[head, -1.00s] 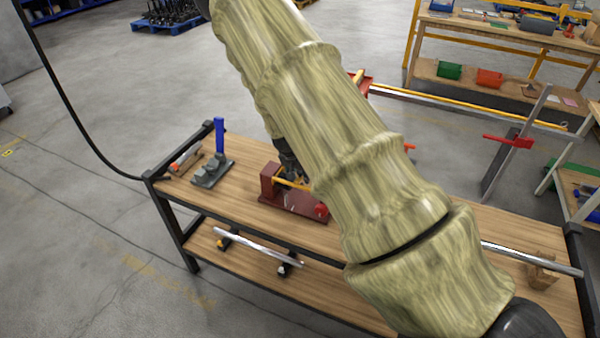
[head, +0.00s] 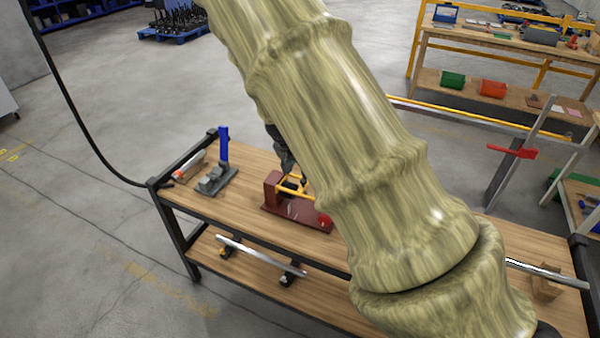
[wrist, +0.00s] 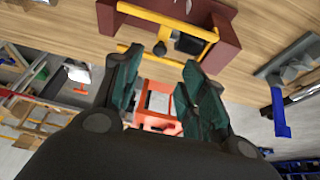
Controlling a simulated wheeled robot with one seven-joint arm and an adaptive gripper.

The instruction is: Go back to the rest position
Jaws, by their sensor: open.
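My gripper (wrist: 157,78) is open in the wrist view, with two green-padded fingers apart and nothing between them. In the head view only a dark part of it (head: 281,150) shows left of my sleeved arm, above the workbench. A dark red fixture (head: 283,211) with a yellow frame (head: 292,184) stands on the bench just below it. In the wrist view the same red fixture (wrist: 224,40) and yellow frame (wrist: 165,22) lie just beyond the fingertips, apart from them as far as I can tell. My arm hides part of the bench.
A grey vise-like tool with a blue handle (head: 223,144) stands at the bench's left end. The bench's wooden top (head: 245,185) is clear between them. A metal bar (head: 262,255) lies on the lower shelf. A red-clamped upright (head: 512,152) stands at right.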

